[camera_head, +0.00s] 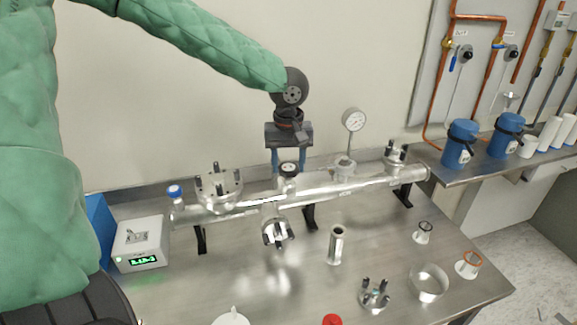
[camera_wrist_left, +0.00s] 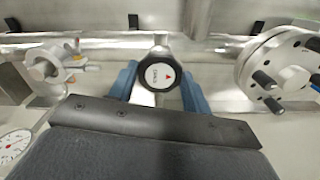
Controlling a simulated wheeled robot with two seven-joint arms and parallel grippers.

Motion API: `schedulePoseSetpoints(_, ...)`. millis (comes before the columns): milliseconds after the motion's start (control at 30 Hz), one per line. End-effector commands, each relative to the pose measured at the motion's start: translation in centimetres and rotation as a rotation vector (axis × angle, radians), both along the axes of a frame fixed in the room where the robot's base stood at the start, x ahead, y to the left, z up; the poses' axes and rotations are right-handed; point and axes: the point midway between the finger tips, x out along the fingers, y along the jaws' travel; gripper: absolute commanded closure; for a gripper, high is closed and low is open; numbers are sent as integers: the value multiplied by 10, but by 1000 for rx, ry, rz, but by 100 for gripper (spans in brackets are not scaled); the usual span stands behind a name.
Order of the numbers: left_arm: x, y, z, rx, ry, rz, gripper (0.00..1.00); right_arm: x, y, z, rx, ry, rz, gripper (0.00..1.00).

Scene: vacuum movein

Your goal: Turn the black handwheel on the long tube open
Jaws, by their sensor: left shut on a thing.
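The long tube (camera_head: 330,190) is a shiny metal pipe lying across the steel bench on black supports. The black handwheel (camera_head: 288,169) sits on top of the tube near its middle. The lower part of the handwheel's stem is partly hidden. My right gripper is not in view.
A blue-capped port (camera_head: 174,191) and a flange (camera_head: 219,187) stand on the tube's left part. A pressure gauge (camera_head: 354,120) rises right of my gripper. A display box (camera_head: 139,244) stands at left. Loose metal fittings (camera_head: 428,283) lie on the front right bench.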

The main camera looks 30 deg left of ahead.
Motion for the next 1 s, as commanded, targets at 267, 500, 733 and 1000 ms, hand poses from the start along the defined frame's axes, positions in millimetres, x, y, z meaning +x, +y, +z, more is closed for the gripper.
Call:
schedulePoseSetpoints(267,-1,0,-3,0,1,263,74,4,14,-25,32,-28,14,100)
schedulePoseSetpoints(500,-1,0,-3,1,1,490,74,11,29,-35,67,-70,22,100)
schedulePoseSetpoints(733,-1,0,-3,1,2,709,74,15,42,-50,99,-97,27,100)
schedulePoseSetpoints(1000,-1,0,-3,1,3,965,74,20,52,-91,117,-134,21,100)
